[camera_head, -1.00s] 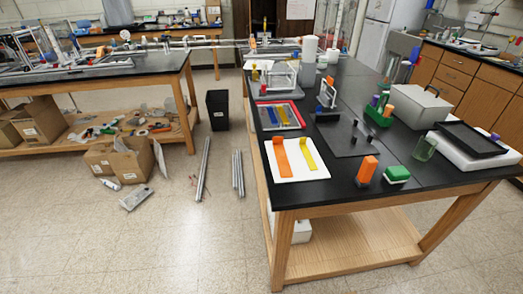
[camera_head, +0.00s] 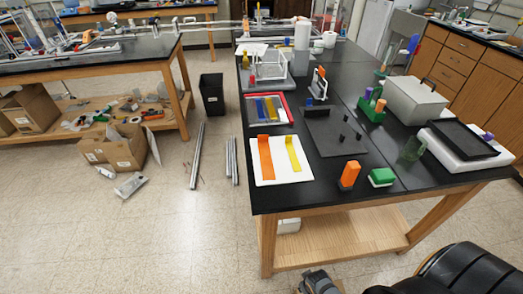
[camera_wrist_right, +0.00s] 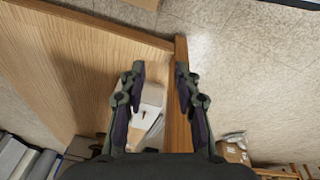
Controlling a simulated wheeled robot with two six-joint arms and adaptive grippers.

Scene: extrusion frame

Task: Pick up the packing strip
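No thing is labelled as the packing strip, so I cannot tell which strip is meant. An orange strip (camera_head: 265,156) and a yellow strip (camera_head: 293,153) lie apart on a white board (camera_head: 281,176) at the table's near left corner. Blue and yellow strips (camera_head: 265,108) lie in a red-rimmed tray (camera_head: 290,117) behind it. My right gripper (camera_wrist_right: 159,68) is open and empty in the right wrist view, beside the table's wooden legs and shelf. My right arm enters the head view at bottom right, below the tabletop. My left gripper is not in view.
An orange block (camera_head: 350,175), a green-and-white block (camera_head: 382,177) and a dark plate with pegs (camera_head: 330,138) stand right of the board. A grey box (camera_head: 416,100) and a black tray (camera_head: 463,138) are farther right. The tabletop's near edge is close to my right arm.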

